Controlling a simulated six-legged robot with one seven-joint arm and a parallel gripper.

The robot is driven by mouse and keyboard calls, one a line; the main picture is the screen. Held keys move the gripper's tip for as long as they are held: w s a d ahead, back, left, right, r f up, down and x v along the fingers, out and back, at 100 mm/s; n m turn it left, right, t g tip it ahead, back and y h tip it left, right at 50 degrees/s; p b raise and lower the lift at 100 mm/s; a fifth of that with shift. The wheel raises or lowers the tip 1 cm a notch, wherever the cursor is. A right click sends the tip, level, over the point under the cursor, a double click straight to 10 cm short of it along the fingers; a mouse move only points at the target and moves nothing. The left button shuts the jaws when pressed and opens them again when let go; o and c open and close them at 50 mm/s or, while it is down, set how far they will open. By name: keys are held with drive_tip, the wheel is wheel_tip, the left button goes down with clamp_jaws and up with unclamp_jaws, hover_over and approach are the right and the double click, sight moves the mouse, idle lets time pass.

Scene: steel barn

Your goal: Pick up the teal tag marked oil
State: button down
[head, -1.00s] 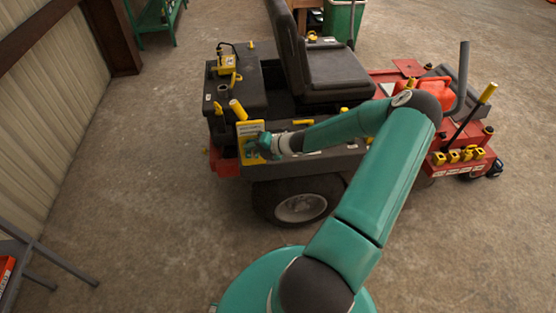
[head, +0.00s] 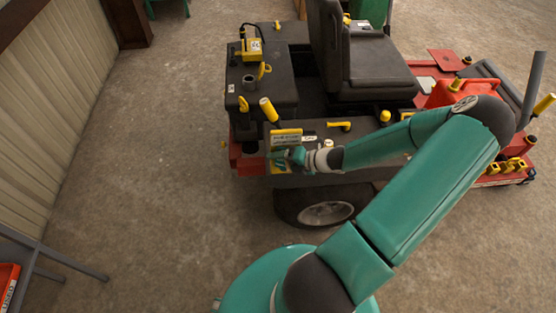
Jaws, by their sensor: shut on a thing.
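My gripper (head: 291,157) is at the small yellow board (head: 285,138) on the side of the red and black mower (head: 268,93). It is shut on a small teal piece, which looks like the teal tag (head: 277,155). The tag is in front of the board's lower part. It is too small for me to read the word oil on it, and the gripper's similar colour makes its outline hard to tell. I cannot tell whether the tag still touches the board.
The mower's rear wheel (head: 325,213) is below the gripper. A yellow-ended handle (head: 268,109) rises just above the board. The seat (head: 380,70) and a red can (head: 470,88) are farther right. A grey-legged stand (head: 60,262) is at lower left. The concrete floor between is clear.

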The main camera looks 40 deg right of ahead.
drive_tip(key=s+a+r, duration=0.1)
drive_tip(key=s+a, duration=0.1)
drive_tip(key=s, duration=0.4)
drive_tip(key=s+a+r, duration=0.1)
drive_tip(key=s+a, duration=0.2)
drive_tip(key=s, duration=0.4)
wheel_tip(320, 180, up, 14)
drive_tip(key=shift+f+t, duration=0.15)
drive_tip(key=shift+t, duration=0.25)
drive_tip(key=c, duration=2.2)
unclamp_jaws()
drive_tip(key=shift+w, duration=0.1)
drive_tip(key=shift+c, duration=2.2)
unclamp_jaws()
